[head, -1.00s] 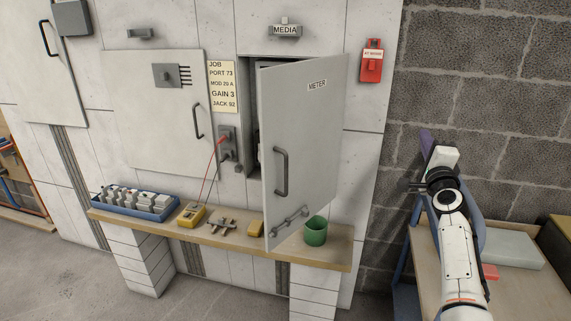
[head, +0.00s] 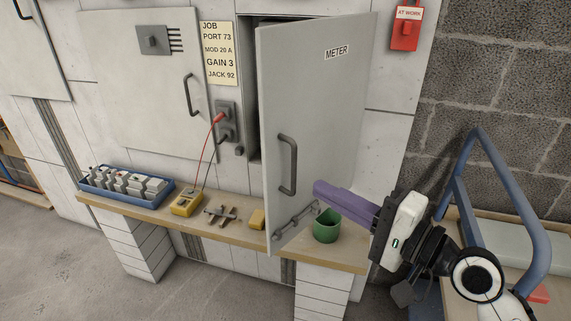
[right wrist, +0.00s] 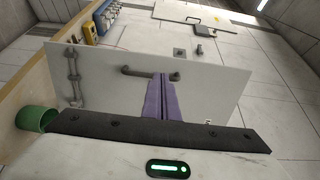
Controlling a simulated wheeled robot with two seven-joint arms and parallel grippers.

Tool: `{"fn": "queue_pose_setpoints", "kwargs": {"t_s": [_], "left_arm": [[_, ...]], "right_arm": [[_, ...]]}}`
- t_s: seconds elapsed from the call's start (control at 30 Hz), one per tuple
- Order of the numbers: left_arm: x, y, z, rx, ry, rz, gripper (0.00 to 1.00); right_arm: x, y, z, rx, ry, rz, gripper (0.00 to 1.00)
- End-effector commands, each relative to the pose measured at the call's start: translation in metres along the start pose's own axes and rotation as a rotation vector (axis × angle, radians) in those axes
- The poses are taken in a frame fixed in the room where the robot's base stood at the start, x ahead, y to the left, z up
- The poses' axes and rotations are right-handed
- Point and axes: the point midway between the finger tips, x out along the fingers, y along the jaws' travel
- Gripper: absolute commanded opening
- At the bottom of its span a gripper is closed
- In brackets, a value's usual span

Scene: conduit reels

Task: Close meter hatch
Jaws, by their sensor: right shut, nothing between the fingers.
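The meter hatch (head: 318,100) is a grey door labelled METER. It stands swung open from the wall cabinet, with the dark opening showing behind its left edge. It has a grey bar handle (head: 288,165) and a latch rod (head: 296,222) low on its face. My right gripper (head: 318,187) has purple fingers, shut and empty, beside the door's face, right of and a little below the handle. In the right wrist view the shut fingers (right wrist: 161,98) point at the hatch (right wrist: 115,75), their tips near the handle (right wrist: 150,72). Whether they touch is unclear. My left gripper is not visible.
A wooden shelf (head: 225,232) under the hatch holds a green cup (head: 326,228) close below my right gripper, a yellow meter (head: 187,203) and a blue tray (head: 127,196). A blue tubular frame (head: 500,165) stands at the right. A red AT WORK tag (head: 405,28) hangs upper right.

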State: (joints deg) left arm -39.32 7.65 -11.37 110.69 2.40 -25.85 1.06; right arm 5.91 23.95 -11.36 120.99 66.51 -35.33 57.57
Motion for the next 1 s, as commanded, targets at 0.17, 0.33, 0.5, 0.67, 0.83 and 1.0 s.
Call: {"fn": "queue_pose_setpoints", "kwargs": {"t_s": [0.17,0.33,0.5,0.67,0.83,1.0], "left_arm": [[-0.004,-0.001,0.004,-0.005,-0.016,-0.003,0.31],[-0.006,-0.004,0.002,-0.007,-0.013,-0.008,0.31],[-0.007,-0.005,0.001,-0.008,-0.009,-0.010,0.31],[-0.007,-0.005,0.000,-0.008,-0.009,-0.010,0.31],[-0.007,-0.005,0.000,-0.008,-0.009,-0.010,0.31],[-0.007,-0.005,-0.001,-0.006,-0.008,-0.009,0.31]], "right_arm": [[0.042,-0.004,-0.001,0.000,0.001,-0.004,0.00],[0.075,-0.003,-0.001,0.000,0.000,-0.002,0.00],[0.098,-0.002,-0.001,-0.002,0.002,-0.001,0.00],[0.106,-0.001,-0.002,-0.002,0.003,-0.001,0.00],[0.108,-0.001,-0.002,-0.003,0.003,-0.001,0.00],[0.107,-0.001,-0.002,-0.003,0.003,-0.001,0.00]]}}
